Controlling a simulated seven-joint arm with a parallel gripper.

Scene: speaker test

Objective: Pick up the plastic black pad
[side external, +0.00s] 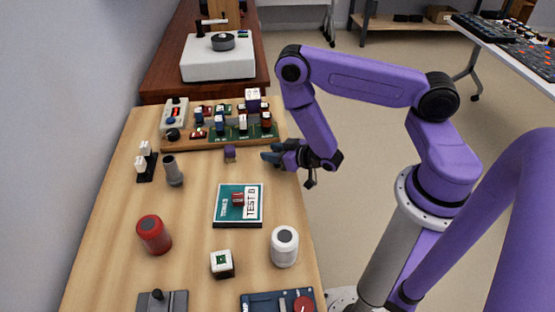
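A black pad (147,175) lies at the left of the table, with two white blocks standing on it. I cannot tell for sure that it is the plastic black pad. A teal board with a black edge and a "TEST B" label (226,203) lies mid-table, with a small red block on it. My gripper (265,155) is low over the table's right edge, fingers pointing left, right of a small purple block (230,152). It is well away from the black pad. Its fingers are small and dark, so their opening is unclear; no held object shows.
A grey cylinder (173,171) stands beside the black pad. A red can (153,234), white jar (284,246) and white cube (221,263) stand nearer. Circuit boards (232,131) line the back. A turntable (218,58) sits behind. Bare wood lies left of the teal board.

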